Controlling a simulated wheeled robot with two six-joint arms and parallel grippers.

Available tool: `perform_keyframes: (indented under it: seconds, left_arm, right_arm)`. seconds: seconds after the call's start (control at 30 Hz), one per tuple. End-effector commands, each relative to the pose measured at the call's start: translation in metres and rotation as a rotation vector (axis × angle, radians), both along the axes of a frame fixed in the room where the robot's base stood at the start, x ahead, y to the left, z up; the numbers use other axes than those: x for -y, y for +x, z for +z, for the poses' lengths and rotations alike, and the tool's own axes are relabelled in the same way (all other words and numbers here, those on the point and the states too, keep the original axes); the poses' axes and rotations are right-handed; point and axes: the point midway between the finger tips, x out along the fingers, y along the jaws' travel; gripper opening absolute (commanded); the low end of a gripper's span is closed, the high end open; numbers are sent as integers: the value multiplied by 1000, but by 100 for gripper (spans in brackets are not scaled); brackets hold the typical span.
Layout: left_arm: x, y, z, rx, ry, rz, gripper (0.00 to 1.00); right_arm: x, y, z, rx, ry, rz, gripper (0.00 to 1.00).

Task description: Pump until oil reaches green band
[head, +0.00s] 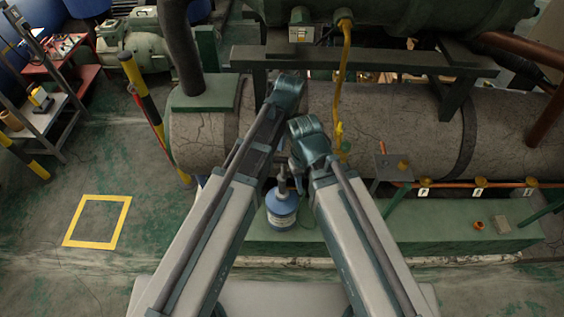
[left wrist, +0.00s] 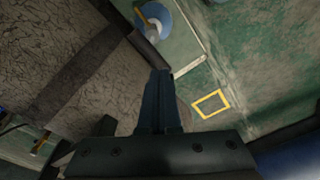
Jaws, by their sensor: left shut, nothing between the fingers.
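A blue canister (head: 282,212) with a pale label and a grey stem on top stands upright on the green base, between my two arms. In the head view my left arm hides most of that gripper. My right arm reaches in beside the canister, but I cannot make out its gripper's fingers. I cannot make out an oil level or a green band.
A large cracked grey tank (head: 405,125) lies behind the arms on a green base (head: 375,235). A yellow pipe (head: 344,75) runs down to it. A striped post (head: 145,90) stands at its left. A yellow square (head: 77,225) marks clear floor on the left.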

Motion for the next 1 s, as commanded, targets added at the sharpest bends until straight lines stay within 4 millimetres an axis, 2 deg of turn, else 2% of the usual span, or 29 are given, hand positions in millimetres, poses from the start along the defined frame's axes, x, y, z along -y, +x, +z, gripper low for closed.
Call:
perform_keyframes:
  seconds: [0.1,0.3,0.77,1.0]
  left_arm:
    - [10,12,-1,11,-1,101,0]
    - [15,17,-1,21,-2,181,0]
    - [15,16,-4,21,-2,185,0]
    - [14,17,-22,21,-2,185,0]
  right_arm:
    - [0,0,-1,0,0,0,44]
    - [0,0,-1,0,0,0,44]
    - [0,0,-4,0,0,0,44]
    - [0,0,-22,0,0,0,44]
